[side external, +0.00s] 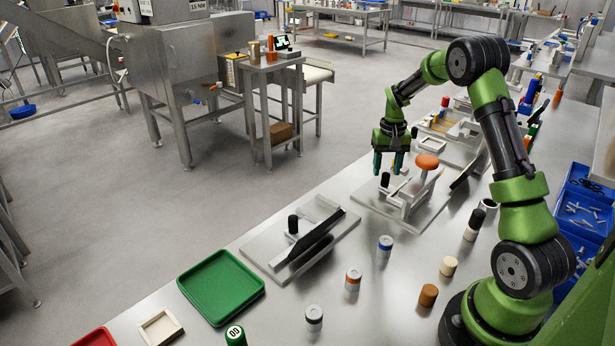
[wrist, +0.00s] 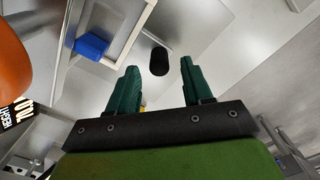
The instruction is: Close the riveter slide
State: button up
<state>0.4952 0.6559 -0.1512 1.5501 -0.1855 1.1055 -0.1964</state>
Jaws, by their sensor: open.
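The fixture under my gripper, which I take to be the riveter, has a pale base plate (side external: 372,203), a grey metal frame and an orange mushroom-shaped knob (side external: 428,161). A black upright knob (side external: 385,180) stands on its left part, likely the slide's handle. My gripper (side external: 388,168) points down just above this knob, with its green fingers apart. In the wrist view the black knob (wrist: 158,61) shows between and beyond the open fingertips (wrist: 160,70). A blue block (wrist: 92,45) sits inside the pale frame beside it. Whether the fingers overlap the knob in height I cannot tell.
A second fixture (side external: 258,250) with a black knob and dark lever lies nearer the camera. A green tray (side external: 222,287), a pale square frame (side external: 160,329) and several small cylinders stand on the table. Blue bins (side external: 583,205) are at the right.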

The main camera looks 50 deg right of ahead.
notch_tip(320, 180, up, 14)
jog(key=shift+r, duration=0.2)
